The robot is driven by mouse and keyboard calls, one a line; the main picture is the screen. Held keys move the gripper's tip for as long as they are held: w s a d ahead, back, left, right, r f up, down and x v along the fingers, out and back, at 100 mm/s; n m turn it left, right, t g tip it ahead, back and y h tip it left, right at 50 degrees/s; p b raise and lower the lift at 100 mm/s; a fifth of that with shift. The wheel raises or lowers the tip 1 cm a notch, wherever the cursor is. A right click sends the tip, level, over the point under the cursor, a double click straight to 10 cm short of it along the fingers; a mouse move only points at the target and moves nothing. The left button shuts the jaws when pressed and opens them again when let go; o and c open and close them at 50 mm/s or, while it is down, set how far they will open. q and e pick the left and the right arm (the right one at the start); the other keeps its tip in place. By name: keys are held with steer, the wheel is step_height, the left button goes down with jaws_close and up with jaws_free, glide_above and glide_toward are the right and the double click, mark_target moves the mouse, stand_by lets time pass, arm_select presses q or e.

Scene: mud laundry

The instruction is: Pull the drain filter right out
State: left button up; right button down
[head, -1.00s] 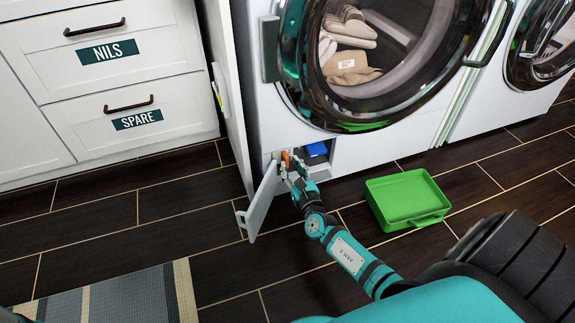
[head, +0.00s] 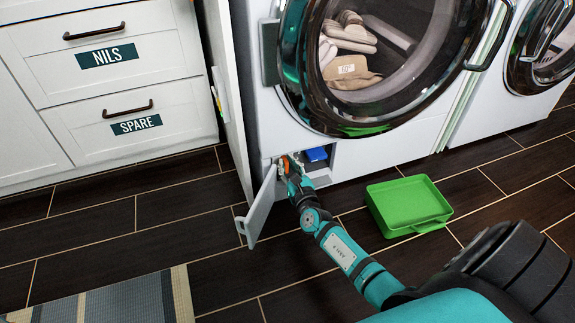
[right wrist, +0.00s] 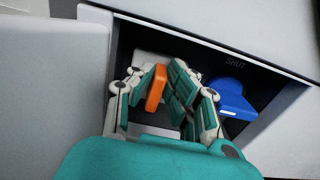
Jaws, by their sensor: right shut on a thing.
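The drain filter's orange grip (right wrist: 156,88) shows in the right wrist view, inside the open compartment at the foot of the washing machine. In the head view the orange part (head: 281,165) is small and partly hidden by my gripper. My right gripper (right wrist: 157,90) reaches into the compartment with its fingers on either side of the orange grip, shut on it. How far the filter sits in its hole is hidden by the fingers. A blue part (right wrist: 235,99) sits to the right in the same compartment. My left gripper is not in view.
The compartment's small flap door (head: 260,205) stands open to the left of my right gripper. A green tray (head: 409,206) lies on the dark floor to the right of my arm. White drawers (head: 110,75) stand at the left, and a striped rug (head: 110,300) lies in front.

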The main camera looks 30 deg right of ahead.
steer(key=shift+s, duration=0.15)
steer(key=p+v, duration=0.3)
steer(key=v, duration=1.4)
steer(key=shift+s+p, duration=0.3)
steer(key=shift+f, duration=0.1)
steer(key=c, duration=1.6)
jaws_free()
steer(key=v, duration=0.7)
steer(key=shift+s, duration=0.25)
